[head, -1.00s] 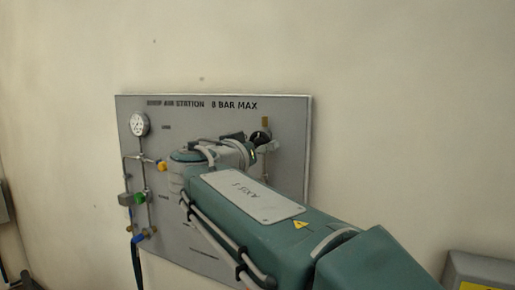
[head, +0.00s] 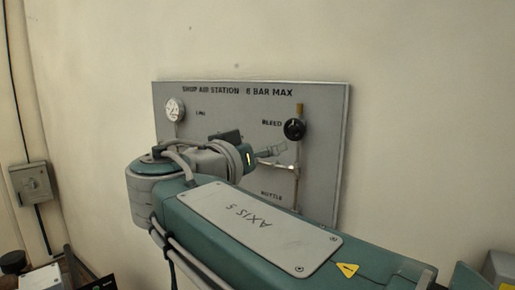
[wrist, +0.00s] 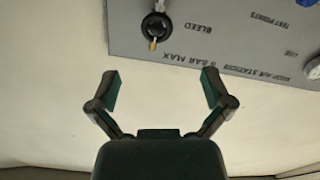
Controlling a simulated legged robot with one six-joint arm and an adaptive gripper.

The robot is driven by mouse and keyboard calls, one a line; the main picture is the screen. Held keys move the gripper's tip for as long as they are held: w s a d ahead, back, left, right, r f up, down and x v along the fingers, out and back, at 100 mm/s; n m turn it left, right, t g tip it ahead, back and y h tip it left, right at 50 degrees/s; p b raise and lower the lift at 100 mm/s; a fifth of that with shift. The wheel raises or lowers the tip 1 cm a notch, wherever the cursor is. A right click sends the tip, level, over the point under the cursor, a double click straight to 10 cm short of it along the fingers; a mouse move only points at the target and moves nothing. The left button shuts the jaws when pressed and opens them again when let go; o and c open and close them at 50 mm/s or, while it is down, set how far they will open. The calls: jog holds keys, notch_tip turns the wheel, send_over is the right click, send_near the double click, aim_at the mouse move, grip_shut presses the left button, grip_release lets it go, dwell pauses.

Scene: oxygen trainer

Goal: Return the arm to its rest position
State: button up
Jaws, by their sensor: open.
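My gripper (wrist: 160,92) is open and empty in the wrist view, its two dark fingers spread wide in front of the pale wall. It points toward the top edge of the grey air station panel (wrist: 235,35), which appears upside down there. The black bleed knob (wrist: 157,26) lies beyond the fingers, apart from them. In the head view, my green arm reaches across the panel (head: 228,110) and hides its lower left part. The gripper's fingers are hard to make out there, near the right-hand pipework.
A round gauge (head: 174,110) sits at the panel's upper left, and the bleed knob (head: 294,129) at its right. A grey switch box (head: 33,184) hangs on the wall at left. A grey box with yellow (head: 500,269) stands at lower right. The wall above is bare.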

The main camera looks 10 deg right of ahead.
jog(key=s+d+f+n+g+y, duration=0.2)
jog(key=s+d+f+g+y, duration=0.15)
jog(key=d+f, duration=0.5)
jog(key=s+f+n+g+y, duration=0.1)
jog(key=s+f+g+y, duration=0.1)
jog(key=s+f+y, duration=0.2)
jog(key=s+f+n+g+y, duration=0.2)
jog(key=s+f+y, duration=0.2)
jog(key=s+f, duration=0.6)
notch_tip(320, 180, down, 9)
jog(key=shift+s+r, duration=0.2)
jog(key=shift+s, duration=0.15)
jog(key=shift+a+g, duration=0.1)
jog(key=shift+g, duration=0.15)
